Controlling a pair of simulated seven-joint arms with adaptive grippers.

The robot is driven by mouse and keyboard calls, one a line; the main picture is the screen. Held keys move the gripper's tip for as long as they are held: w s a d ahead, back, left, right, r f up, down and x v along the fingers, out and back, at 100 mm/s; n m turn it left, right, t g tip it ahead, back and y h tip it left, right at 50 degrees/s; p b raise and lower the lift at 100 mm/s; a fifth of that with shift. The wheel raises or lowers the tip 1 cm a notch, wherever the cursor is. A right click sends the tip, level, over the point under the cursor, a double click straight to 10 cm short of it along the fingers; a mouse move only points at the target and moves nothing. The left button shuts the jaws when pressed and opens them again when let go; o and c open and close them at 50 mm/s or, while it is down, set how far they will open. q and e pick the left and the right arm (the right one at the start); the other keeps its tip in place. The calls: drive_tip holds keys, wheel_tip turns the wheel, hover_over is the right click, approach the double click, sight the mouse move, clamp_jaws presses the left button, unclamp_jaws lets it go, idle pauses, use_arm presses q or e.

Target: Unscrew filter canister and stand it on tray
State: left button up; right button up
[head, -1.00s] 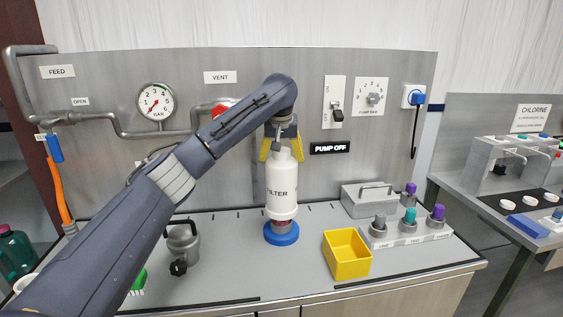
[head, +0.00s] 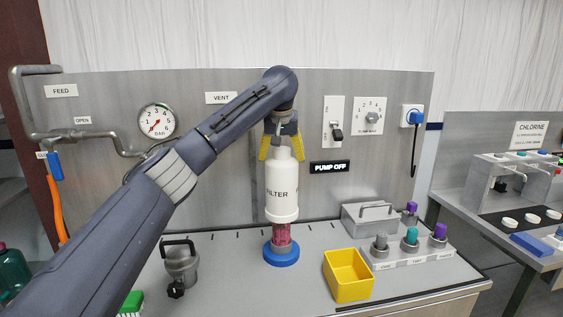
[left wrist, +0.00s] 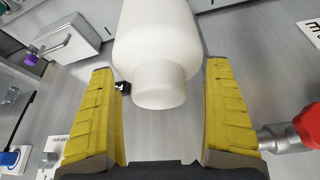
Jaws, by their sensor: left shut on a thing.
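The white filter canister (head: 282,190), marked FILTER, is upright above a round blue base (head: 281,254) on the bench. A pinkish-red core (head: 281,235) shows between the canister's lower rim and the base. Its upper part is hidden inside the canister. My left gripper (head: 281,152), with yellow fingers, comes from above and is shut on the canister's narrow top. In the left wrist view the canister (left wrist: 160,45) lies between the two yellow fingers. An open yellow square tray (head: 348,275) stands right of the base and looks empty. My right gripper is not in view.
A grey metal box (head: 368,218) and a rack with coloured-topped plugs (head: 411,248) stand to the right. A grey pot (head: 181,262) stands at left. The panel behind carries a gauge (head: 157,121) and a PUMP OFF sign (head: 329,167). Bench around the blue base is clear.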

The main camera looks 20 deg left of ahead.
use_arm(q)
drive_tip(key=shift+r, duration=3.55)
